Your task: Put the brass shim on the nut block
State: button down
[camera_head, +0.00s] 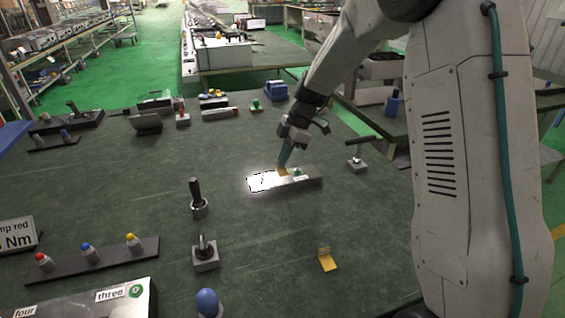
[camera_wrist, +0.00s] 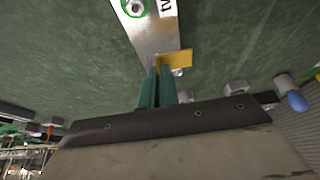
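My gripper (camera_head: 283,165) reaches down over the middle of the table. Its green fingers, also in the wrist view (camera_wrist: 157,73), are close together on the upright tab of a brass shim (camera_wrist: 177,58). The shim also shows in the head view (camera_head: 282,171). It is at the edge of a grey metal block (camera_head: 309,181) with a green-ringed nut and a white label, which also shows in the wrist view (camera_wrist: 150,38). I cannot tell whether the shim touches the block. The block's left part looks very bright.
A second bent brass piece (camera_head: 328,262) lies on the table at front right. A block labelled three and four (camera_head: 75,305) is at front left. A dark rack (camera_head: 110,259) holds coloured-capped pieces. Upright-handled tools (camera_head: 198,204) (camera_head: 205,254) stand nearby.

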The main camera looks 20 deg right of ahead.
jog(key=shift+w+d+f, duration=0.1)
jog(key=shift+w+d, duration=0.1)
jog(key=shift+w, duration=0.8)
jog(key=shift+f, duration=1.75)
jog(key=shift+f, duration=0.1)
jog(key=c, duration=1.6)
grip_release()
jog(key=shift+c, duration=0.2)
